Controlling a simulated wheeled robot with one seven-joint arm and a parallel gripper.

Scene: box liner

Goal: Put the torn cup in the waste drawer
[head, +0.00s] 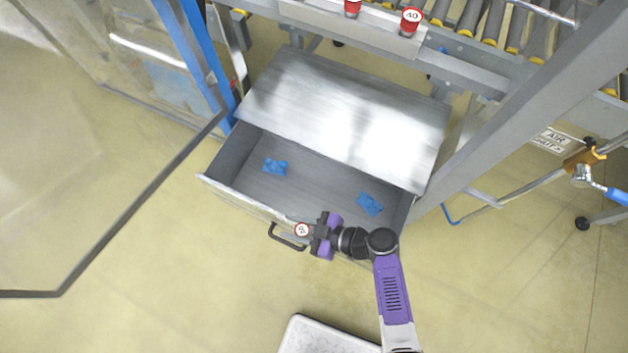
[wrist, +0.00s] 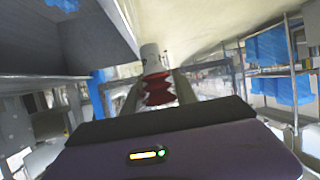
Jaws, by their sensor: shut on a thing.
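The torn cup (head: 302,230) shows in the head view as a small round white end with red on it, at the left tip of my gripper (head: 313,231). In the wrist view the cup (wrist: 157,90) is red with a jagged white edge, between the two fingers of my gripper (wrist: 158,92). The fingers are shut on it. The waste drawer (head: 235,203) is pulled open below a grey metal cabinet top. In the head view my gripper and the cup overlap the drawer's front wall, just right of the black handle (head: 286,239); their height above it is unclear.
Two blue crumpled pieces (head: 275,166) (head: 370,204) lie in the drawer, with bare floor between them. Red cups, one labelled 40 (head: 411,20), stand on the ledge by the roller conveyor (head: 490,28). A grey frame post (head: 520,110) slants along the cabinet's right side.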

